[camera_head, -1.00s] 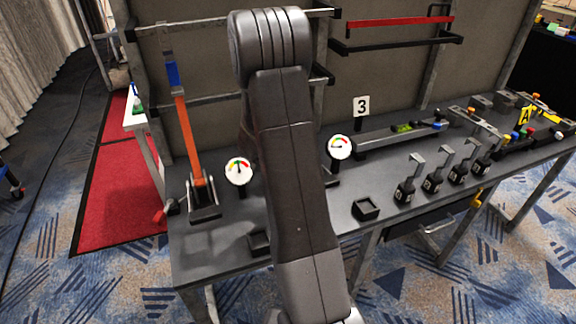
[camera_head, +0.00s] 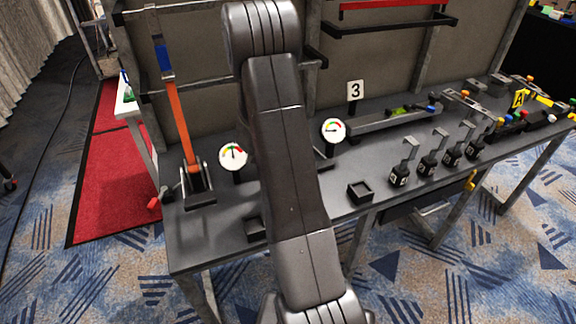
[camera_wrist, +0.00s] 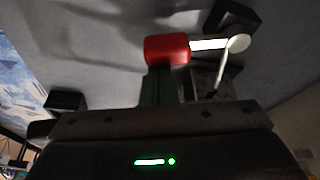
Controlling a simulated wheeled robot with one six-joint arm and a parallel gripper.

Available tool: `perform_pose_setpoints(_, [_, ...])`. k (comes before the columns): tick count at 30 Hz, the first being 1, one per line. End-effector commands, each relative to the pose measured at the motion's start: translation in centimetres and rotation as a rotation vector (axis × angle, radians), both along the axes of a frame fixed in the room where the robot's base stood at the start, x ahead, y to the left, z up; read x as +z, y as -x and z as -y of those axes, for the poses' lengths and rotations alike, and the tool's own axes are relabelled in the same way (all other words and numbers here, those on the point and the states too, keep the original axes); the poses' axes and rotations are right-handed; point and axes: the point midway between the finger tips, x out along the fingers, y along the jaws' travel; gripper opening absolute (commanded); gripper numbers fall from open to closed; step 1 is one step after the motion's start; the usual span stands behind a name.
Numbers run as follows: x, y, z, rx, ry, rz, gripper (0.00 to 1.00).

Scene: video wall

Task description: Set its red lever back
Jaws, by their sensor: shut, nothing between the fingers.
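A red block-shaped grip (camera_wrist: 167,48) with a pale bar at its right side shows in the wrist view, just beyond my gripper (camera_wrist: 160,80). The fingers are shut and empty. They overlap the grip's lower edge in the picture; I cannot tell whether they touch it. A round white part (camera_wrist: 238,43) on a thin stem stands to the right of the grip. In the head view my arm hides my gripper and this red grip. Two dial gauges, a left one (camera_head: 233,156) and a right one (camera_head: 333,131), stand on the bench on either side of my arm.
An orange lever (camera_head: 179,125) with a blue sleeve stands at the bench's left end. A red knob (camera_head: 153,203) sticks out at the left edge.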

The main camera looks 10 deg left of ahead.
Motion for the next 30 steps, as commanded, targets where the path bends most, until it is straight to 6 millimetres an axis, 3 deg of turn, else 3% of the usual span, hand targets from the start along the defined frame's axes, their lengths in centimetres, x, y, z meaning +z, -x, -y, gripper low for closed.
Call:
perform_pose_setpoints(9, [-0.8,1.3,-0.9,-0.184,-0.003,0.003,0.0])
perform_pose_setpoints(24, [-0.3,3.6,-3.6,-0.628,-0.001,0.0,0.0])
perform_pose_setpoints(30, [0.0,3.6,-3.4,-0.624,0.0,0.0,0.0])
